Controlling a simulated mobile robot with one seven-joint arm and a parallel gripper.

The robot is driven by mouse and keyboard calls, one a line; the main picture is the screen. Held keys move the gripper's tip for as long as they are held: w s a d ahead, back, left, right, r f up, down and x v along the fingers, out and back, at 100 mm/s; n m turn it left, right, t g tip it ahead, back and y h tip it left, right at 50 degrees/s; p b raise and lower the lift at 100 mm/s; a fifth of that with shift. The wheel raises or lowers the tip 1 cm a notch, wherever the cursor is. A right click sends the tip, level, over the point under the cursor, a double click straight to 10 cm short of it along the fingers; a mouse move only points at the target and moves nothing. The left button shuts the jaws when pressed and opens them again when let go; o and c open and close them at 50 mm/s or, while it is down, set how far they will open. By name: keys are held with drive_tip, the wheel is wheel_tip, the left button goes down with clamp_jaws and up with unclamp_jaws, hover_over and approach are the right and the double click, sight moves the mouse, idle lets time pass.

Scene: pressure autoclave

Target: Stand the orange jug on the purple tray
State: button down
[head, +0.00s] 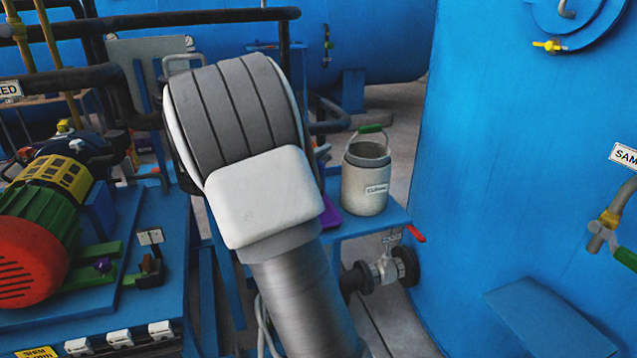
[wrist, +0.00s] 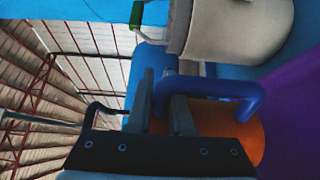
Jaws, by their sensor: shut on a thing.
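The orange jug (wrist: 243,135) with a blue handle (wrist: 225,87) shows in the wrist view, partly hidden behind my gripper. My gripper (wrist: 165,95) is shut on the jug's blue handle. The purple tray (wrist: 292,105) fills the right side of the wrist view, which is turned sideways, so the tray lies below the jug. I cannot tell whether the jug touches it. In the head view only a small purple edge of the tray (head: 331,212) shows beside my arm. My arm hides the jug and gripper there.
A grey-white can (head: 366,180) with a green-gripped handle stands on the blue shelf (head: 372,222), right of the tray. It is also close to the jug in the wrist view (wrist: 235,30). A red-handled valve (head: 385,268) sits below. A large blue vessel wall (head: 500,150) stands to the right.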

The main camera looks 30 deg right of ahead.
drive_tip(key=shift+f+b, duration=0.5)
drive_tip(key=shift+f, duration=1.8)
drive_tip(key=shift+f, duration=0.15)
drive_tip(key=c, duration=0.8)
unclamp_jaws()
